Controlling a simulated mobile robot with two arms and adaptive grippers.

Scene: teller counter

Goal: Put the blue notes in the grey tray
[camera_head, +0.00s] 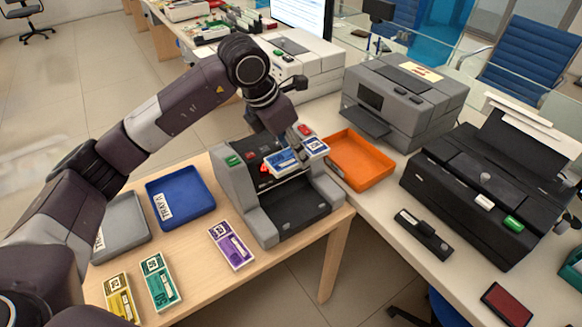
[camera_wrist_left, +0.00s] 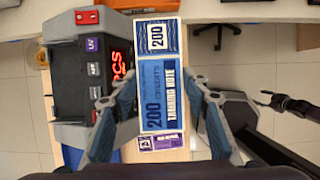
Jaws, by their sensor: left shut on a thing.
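The blue notes (camera_head: 284,161) are a bundle marked 200, held above the grey and black counting machine (camera_head: 305,213). My left gripper (camera_head: 297,145) is shut on them. In the left wrist view the blue notes (camera_wrist_left: 160,92) lie between the two fingers of the left gripper (camera_wrist_left: 162,100). The grey tray (camera_head: 123,217) is at the left of the wooden table, partly hidden by my left arm. Its visible floor looks empty. A dark arm end at the right of the left wrist view looks like my right gripper (camera_wrist_left: 272,100); it is too small to read.
An empty blue tray (camera_head: 181,196) labelled TRAY A lies beside the grey tray. Purple (camera_head: 231,245), green (camera_head: 160,281) and yellow (camera_head: 118,298) notes lie in front. An orange tray (camera_head: 360,160) and a grey printer (camera_head: 403,97) stand right of the machine.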

